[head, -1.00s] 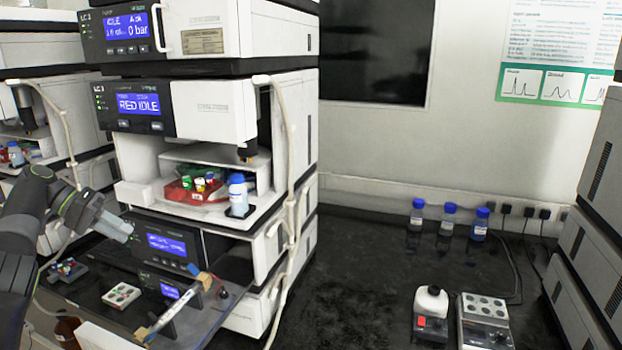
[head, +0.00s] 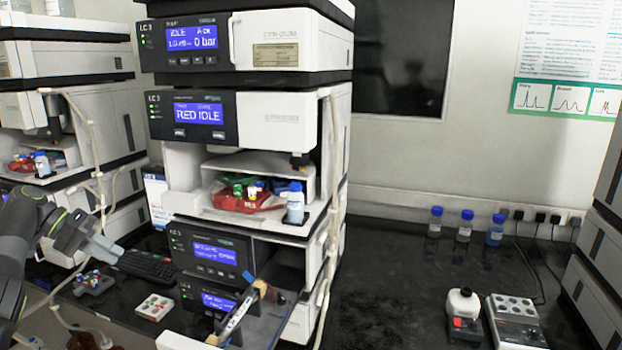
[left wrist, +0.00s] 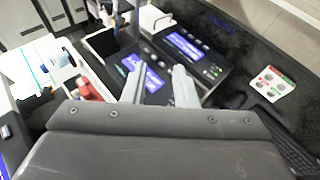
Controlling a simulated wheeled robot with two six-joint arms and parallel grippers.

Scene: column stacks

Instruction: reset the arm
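My left gripper (head: 103,248) is raised at the left of the head view, in front of the middle column stack (head: 285,120) and a little above the bench. Nothing shows between its fingers. In the left wrist view the two grey fingers of the left gripper (left wrist: 157,82) stand apart with a gap, over the stack's lower blue-screen modules (left wrist: 187,45). My left arm (head: 22,235) comes in bent from the left edge. My right arm and gripper are in neither view.
A keyboard (head: 150,266), a small dark rack (head: 93,283) and a white well plate (head: 154,306) lie near the left gripper. A red tray (head: 235,202) and a bottle (head: 295,207) sit in the stack.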

